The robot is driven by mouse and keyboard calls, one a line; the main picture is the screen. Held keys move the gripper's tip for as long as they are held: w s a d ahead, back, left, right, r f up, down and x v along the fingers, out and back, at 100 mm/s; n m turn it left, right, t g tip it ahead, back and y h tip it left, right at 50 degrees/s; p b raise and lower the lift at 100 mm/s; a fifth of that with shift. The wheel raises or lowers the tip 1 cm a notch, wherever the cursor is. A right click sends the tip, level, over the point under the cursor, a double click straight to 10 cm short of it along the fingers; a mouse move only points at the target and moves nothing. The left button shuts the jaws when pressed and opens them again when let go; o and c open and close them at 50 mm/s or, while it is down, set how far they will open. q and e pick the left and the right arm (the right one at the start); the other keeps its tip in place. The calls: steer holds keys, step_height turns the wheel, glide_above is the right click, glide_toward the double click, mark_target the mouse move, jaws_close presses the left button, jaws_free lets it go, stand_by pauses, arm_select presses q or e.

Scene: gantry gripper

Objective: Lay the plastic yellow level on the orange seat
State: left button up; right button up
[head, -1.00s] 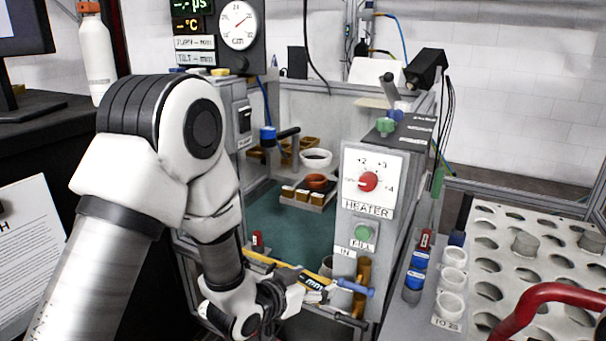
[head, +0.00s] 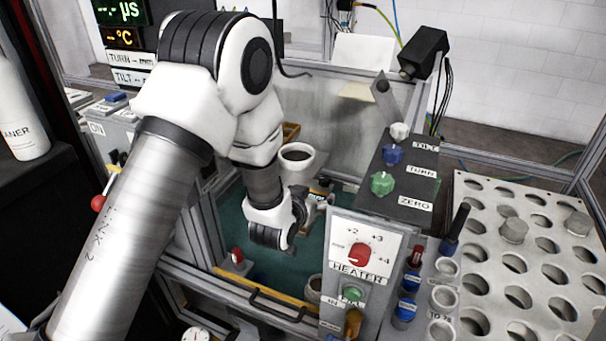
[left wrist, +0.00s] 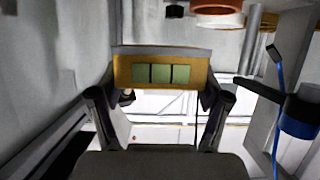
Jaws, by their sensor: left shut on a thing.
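The yellow level (left wrist: 122,70), a yellow block with green windows on its face, is between the fingers of my left gripper (left wrist: 160,98) in the left wrist view. The gripper is shut on it. In the head view my left gripper (head: 316,204) is inside the framed enclosure, and most of the level is hidden there. An orange ring-shaped seat (left wrist: 218,16) shows at the top of the left wrist view, beyond and above the level, apart from it. In the head view the orange seat is hidden behind my arm and gripper. My right gripper is not in view.
A white cup (head: 297,156) stands behind the gripper. The heater panel (head: 362,256) is at the front right, with a dark knob box (head: 402,172) behind it. A yellow-edged front rail (head: 262,286) bounds the enclosure. A blue-handled part (left wrist: 300,118) is right in the wrist view.

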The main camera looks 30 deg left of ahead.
arm_select(q)
steer(key=w+a, duration=0.2)
steer(key=w+a+p, duration=0.1)
steer(key=w+a, duration=0.1)
steer(key=w, duration=0.1)
steer(key=w+a+f, duration=0.1)
steer(key=w+a, duration=0.1)
steer(key=a, duration=0.1)
steer(key=shift+w+a+p, duration=0.1)
steer(key=shift+w+p, duration=0.2)
steer(key=shift+p, duration=0.1)
steer(key=f, duration=0.1)
steer(key=f+p, duration=0.1)
steer(key=f, duration=0.1)
steer(key=shift+w+a, duration=0.1)
steer(key=shift+a, duration=0.25)
steer(key=shift+w+f, duration=0.15)
steer(key=shift+f, duration=0.2)
steer(key=shift+f+b, duration=0.1)
steer(key=shift+b, duration=0.2)
steer(key=o, duration=1.2)
steer(key=shift+c, duration=0.2)
steer(key=shift+o, duration=0.2)
